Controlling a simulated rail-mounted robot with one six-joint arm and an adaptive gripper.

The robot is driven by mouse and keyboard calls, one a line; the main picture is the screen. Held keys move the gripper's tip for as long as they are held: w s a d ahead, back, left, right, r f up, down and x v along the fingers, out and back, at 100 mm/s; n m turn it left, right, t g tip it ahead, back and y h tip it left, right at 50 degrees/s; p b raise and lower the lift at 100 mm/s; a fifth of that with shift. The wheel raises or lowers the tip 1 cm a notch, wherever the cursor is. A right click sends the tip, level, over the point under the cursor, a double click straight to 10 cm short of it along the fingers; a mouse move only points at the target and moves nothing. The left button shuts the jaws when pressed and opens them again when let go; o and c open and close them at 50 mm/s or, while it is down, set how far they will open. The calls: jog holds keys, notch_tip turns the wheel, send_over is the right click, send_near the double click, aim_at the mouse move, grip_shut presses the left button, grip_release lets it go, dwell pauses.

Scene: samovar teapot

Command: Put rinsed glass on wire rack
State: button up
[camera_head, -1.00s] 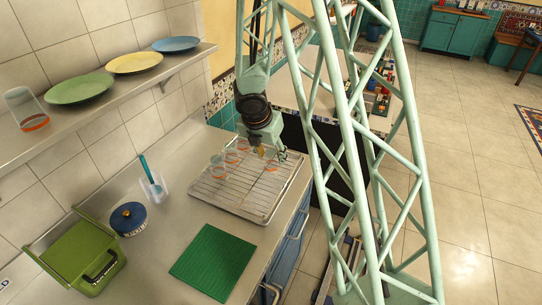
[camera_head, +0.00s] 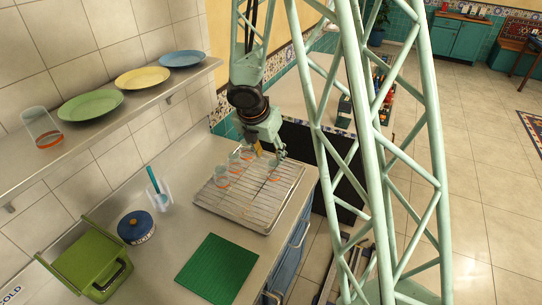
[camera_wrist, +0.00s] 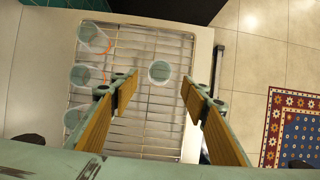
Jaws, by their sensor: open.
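A clear glass with an orange band (camera_head: 273,178) stands on the wire rack (camera_head: 235,211) toward its right back part. In the wrist view this glass (camera_wrist: 159,71) appears from above, between and beyond the fingertips, with no contact seen. My gripper (camera_head: 268,152) is open and empty above the rack; its yellow-padded fingers (camera_wrist: 160,80) are spread wide in the wrist view. Three more glasses stand in a row along the rack's left side: a front one (camera_head: 221,176), a middle one (camera_head: 234,161) and a back one (camera_head: 247,153).
A green mat (camera_head: 217,264), a blue pot (camera_head: 136,227), a clear holder with a teal-handled tool (camera_head: 159,195) and a green box (camera_head: 92,268) share the counter. A wall shelf (camera_head: 130,108) holds plates and a glass (camera_head: 42,128). Free rack wires lie in front of the glasses.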

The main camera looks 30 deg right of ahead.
jog(key=shift+p+v, duration=0.45)
jog(key=shift+v, duration=0.95)
jog(key=s+a+r+m, duration=0.2)
jog(key=s+r+m, duration=0.55)
jog(key=r, duration=0.35)
jog(key=s+a+r+m, duration=0.1)
jog(key=s+r+m, duration=0.5)
jog(key=s+r, duration=0.4)
jog(key=s+a+r+m+y, duration=0.1)
jog(key=s+a+r+m, duration=0.1)
jog(key=s, duration=0.5)
jog(key=s+a+r+m+t+y, duration=0.1)
jog(key=s+a+r+m, duration=0.2)
jog(key=s+a+m, duration=0.2)
jog(key=s+a+r+m+y, duration=0.1)
jog(key=s+a+r+m, duration=0.2)
jog(key=s, duration=0.5)
jog(key=a+m, duration=0.1)
jog(key=a, duration=0.1)
jog(key=shift+s+a+t+y, duration=0.3)
jog(key=shift+s+a, duration=0.05)
jog(key=shift+r, duration=0.15)
